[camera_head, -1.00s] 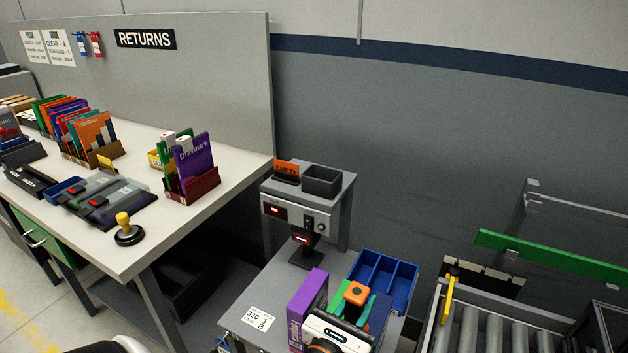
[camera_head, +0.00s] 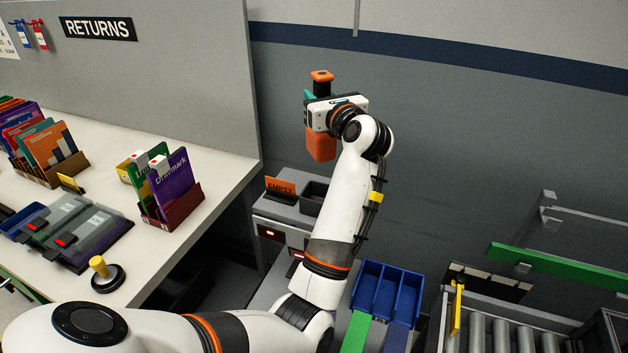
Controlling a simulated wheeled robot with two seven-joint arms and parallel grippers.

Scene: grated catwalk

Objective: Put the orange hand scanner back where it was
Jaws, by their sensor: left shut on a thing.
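The orange hand scanner (camera_head: 320,146) is in the air, upright, above and slightly right of the small grey stand. Its orange top and dark neck show above my left gripper (camera_head: 320,96), which is shut on it; one teal finger shows and the wrist hides part of the scanner. An open dark grey box (camera_head: 313,196) sits on the stand beside an orange "EMPTY" card (camera_head: 280,187), below the scanner. The scanner is clear of the box. My right gripper is not in view.
My left arm crosses the middle and hides much of the grey cart. A blue divided bin (camera_head: 388,292) stands right of the arm. A roller conveyor (camera_head: 500,335) is at right.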

